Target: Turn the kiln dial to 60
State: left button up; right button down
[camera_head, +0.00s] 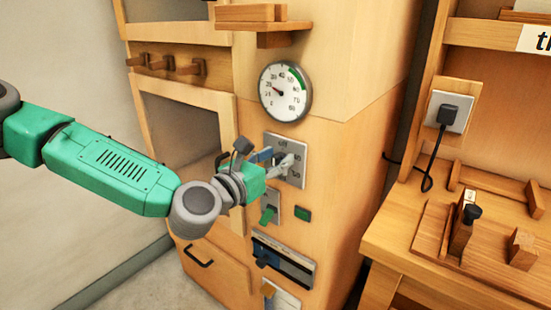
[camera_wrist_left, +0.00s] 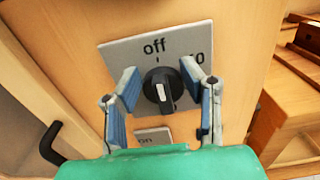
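The kiln dial is a black knob (camera_wrist_left: 163,92) with a white mark, on a grey square plate. In the left wrist view the plate (camera_wrist_left: 125,52) shows "off" at the top and a partly hidden number ending in 0 to its right. I cannot tell exactly which setting the mark points to. In the head view the plate (camera_head: 299,146) is on the kiln front, partly covered by my gripper. My left gripper (camera_wrist_left: 162,82) is open, its fingers either side of the knob with gaps visible. It also shows in the head view (camera_head: 281,158). My right gripper is not visible.
A round gauge (camera_head: 285,92) is above the dial. Below are a switch with a green lever (camera_head: 267,214), a green button (camera_head: 303,214) and a slotted panel (camera_head: 283,260). A wooden bench (camera_head: 400,235) stands to the right, with a plugged-in cord (camera_head: 433,150) above it.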

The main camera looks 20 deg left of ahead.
pick_arm(q)
jog(key=c, duration=0.3)
jog(key=shift+c, duration=0.2)
